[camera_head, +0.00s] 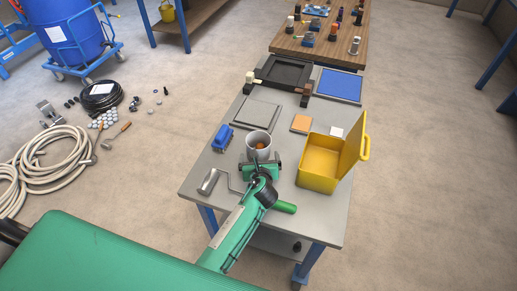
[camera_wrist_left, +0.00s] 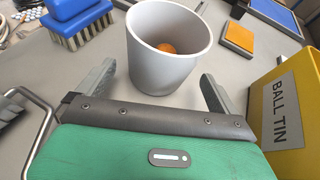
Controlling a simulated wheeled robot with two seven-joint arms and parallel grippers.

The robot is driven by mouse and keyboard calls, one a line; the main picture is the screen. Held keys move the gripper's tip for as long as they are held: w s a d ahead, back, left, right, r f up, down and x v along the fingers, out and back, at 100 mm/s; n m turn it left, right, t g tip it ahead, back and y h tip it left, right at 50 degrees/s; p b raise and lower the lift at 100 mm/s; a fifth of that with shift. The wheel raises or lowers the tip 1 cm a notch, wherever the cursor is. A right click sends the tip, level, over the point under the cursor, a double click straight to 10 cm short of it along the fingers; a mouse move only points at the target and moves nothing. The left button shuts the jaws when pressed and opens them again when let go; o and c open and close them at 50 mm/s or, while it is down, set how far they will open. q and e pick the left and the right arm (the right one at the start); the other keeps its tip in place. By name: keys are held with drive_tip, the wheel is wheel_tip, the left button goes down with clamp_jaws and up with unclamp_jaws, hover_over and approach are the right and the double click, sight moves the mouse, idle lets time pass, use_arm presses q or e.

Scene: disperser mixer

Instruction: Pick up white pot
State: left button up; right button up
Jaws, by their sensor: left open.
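The white pot (camera_head: 258,139) stands upright on the grey table, with an orange ball (camera_wrist_left: 167,47) inside it. In the left wrist view the pot (camera_wrist_left: 160,75) is straight ahead, with one finger on each side near its lower part. My left gripper (camera_head: 260,163) is open, on the near side of the pot; the pot looks at least partly between the fingers (camera_wrist_left: 158,86). I cannot tell whether they touch it. My right gripper is not in view.
A yellow box (camera_head: 318,180) labelled "BALL TIN", with its lid open, stands right of the pot. A blue brush (camera_head: 222,138) is at its left, a paint roller (camera_head: 210,182) front left. An orange block (camera_head: 301,123) and a grey tray (camera_head: 256,112) lie behind.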

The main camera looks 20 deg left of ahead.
use_arm(q)
drive_tip(key=shift+x, duration=2.4)
drive_tip(key=shift+r, duration=0.1)
drive_tip(key=c, duration=1.1)
